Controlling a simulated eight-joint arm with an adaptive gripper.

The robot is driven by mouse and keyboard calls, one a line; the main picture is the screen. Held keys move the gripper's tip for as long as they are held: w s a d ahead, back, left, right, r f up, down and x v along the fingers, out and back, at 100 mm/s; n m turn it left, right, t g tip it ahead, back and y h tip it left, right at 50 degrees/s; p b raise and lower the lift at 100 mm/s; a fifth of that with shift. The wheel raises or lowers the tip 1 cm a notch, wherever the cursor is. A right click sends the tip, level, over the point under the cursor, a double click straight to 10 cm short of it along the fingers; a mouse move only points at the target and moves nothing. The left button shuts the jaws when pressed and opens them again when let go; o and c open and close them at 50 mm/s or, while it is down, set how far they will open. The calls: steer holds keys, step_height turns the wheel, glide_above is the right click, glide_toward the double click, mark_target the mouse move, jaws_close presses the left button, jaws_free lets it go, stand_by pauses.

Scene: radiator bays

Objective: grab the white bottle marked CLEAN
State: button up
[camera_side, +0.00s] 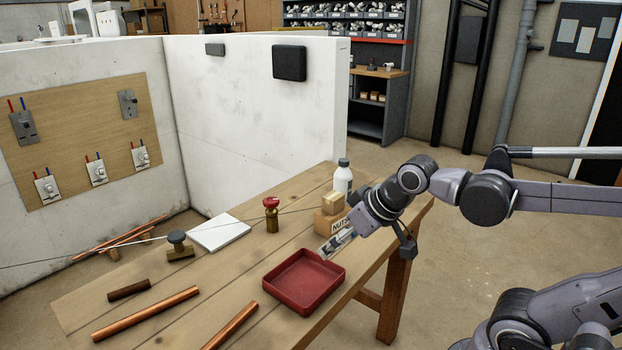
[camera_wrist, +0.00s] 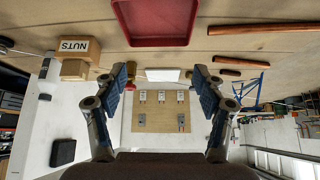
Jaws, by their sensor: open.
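The white bottle (camera_side: 343,180) with a grey cap stands upright near the far right edge of the workbench, behind the NUTS box; no CLEAN marking is readable. In the wrist view, which looks upside down, the bottle (camera_wrist: 46,74) is at the left, beyond the box and outside the fingers. My gripper (camera_side: 334,243) is above the bench between the red tray and the box, apart from the bottle. In the wrist view my gripper (camera_wrist: 163,90) has its fingers spread with nothing held between them.
A red tray (camera_side: 304,282), a red-topped brass valve (camera_side: 271,214), a white tile (camera_side: 219,233) and copper pipes (camera_side: 146,313) lie on the bench.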

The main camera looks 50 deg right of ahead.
steer(key=w+d+r+m+h, duration=0.25)
steer(key=w+d+r, duration=0.25)
steer(key=w+d, duration=0.45)
steer(key=m+g+h, duration=0.2)
steer(key=m, duration=0.4)
glide_toward(346, 160)
step_height(346, 160, down, 3)
steer(key=w, duration=0.1)
steer(key=x, duration=0.3)
steer(key=d+x, duration=0.1)
steer(key=x, duration=0.1)
steer(key=shift+w+r, duration=0.1)
steer(key=shift+r, duration=0.05)
steer(key=shift+x, duration=3.2)
steer(key=shift+w+a, duration=0.15)
steer(key=shift+a, duration=0.05)
